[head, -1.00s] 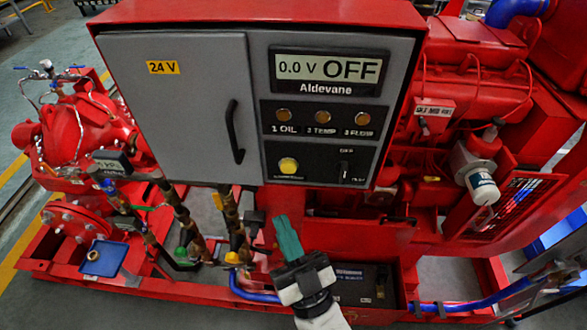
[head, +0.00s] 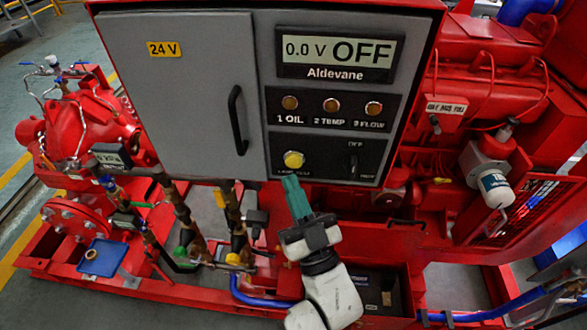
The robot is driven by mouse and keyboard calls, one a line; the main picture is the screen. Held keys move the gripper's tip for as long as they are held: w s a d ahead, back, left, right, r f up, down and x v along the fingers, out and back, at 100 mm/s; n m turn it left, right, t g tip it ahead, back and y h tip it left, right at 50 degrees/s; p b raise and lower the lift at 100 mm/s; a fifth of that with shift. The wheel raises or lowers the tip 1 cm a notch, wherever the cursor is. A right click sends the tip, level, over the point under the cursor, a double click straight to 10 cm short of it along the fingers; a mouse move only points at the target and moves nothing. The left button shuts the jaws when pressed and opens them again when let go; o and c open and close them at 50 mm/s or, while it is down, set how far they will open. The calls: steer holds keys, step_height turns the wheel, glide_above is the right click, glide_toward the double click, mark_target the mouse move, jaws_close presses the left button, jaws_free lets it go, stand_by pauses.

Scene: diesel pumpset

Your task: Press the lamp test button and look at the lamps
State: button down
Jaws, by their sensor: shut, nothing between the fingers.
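The yellow lamp test button (head: 293,160) sits on the black lower panel of the grey control box (head: 180,100). Above it are three lamps: 1 OIL (head: 290,103), 2 TEMP (head: 331,106) and 3 FLOW (head: 374,108). All three look dull amber, with no clear glow. The display (head: 338,50) reads 0.0 V OFF. My gripper (head: 291,180) is shut and empty, its teal fingers pointing up just below the button. The tips cover part of the label under it. I cannot tell how far they are from the panel; the button's face is uncovered.
A switch (head: 354,166) is right of the button. A black door handle (head: 237,120) is to the left. Pipes with valves (head: 185,215) stand below left, and a white filter (head: 495,188) hangs on the red engine at right.

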steer(key=shift+w+b, duration=0.45)
steer(key=shift+w, duration=0.45)
steer(key=shift+w+f+b, duration=0.1)
steer(key=shift+w+b, duration=0.05)
steer(key=shift+b, duration=0.15)
stand_by(1.2)
steer(key=shift+w, duration=0.25)
steer(key=shift+w+d+b, duration=0.1)
steer(key=shift+w+b, duration=0.3)
steer(key=shift+b, duration=0.25)
stand_by(0.5)
stand_by(0.4)
steer(key=shift+s+p, duration=0.4)
steer(key=shift+s, duration=0.45)
